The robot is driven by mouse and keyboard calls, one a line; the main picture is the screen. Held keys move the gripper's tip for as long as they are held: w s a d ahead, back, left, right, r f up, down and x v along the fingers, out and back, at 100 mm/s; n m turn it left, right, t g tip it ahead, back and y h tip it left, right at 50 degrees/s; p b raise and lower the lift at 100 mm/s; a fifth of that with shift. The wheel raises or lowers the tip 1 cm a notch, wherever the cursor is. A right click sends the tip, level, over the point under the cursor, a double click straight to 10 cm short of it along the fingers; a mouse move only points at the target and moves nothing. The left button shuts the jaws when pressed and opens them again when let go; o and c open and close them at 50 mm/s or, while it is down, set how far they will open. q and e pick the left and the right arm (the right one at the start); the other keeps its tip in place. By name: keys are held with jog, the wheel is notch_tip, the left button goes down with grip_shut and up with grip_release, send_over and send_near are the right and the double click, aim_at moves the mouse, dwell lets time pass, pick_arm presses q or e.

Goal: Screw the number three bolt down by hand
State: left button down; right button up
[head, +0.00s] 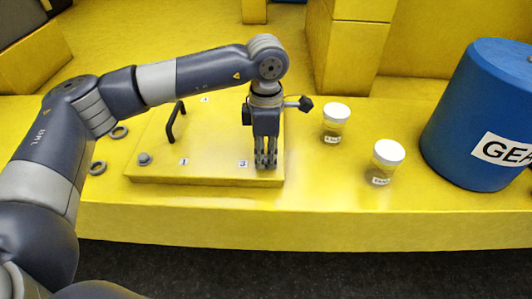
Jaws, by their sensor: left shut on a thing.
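My left gripper (265,163) points straight down over the front right corner of the yellow plate (215,173). Its fingers are closed together at the plate's surface, shut on a bolt that the fingers hide. A small white label (243,163) lies just left of the fingers; its number is too small to read surely. Another grey bolt (144,159) stands at the plate's front left corner. My right gripper is not in view.
A black handle (175,122) rises from the plate. Grey rings (98,168) lie left of it. Two white-lidded jars (336,124), (383,168) stand to the right, before a big blue drum (465,110). The yellow bench's front edge is clear.

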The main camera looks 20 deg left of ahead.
aim_at(266, 160)
pick_arm(q)
jog(key=c, duration=1.7)
grip_release()
jog(key=shift+w+r, duration=0.1)
jog(key=shift+r, duration=0.1)
jog(key=shift+o, duration=1.3)
jog(key=shift+f, duration=0.1)
notch_tip(266, 160, up, 12)
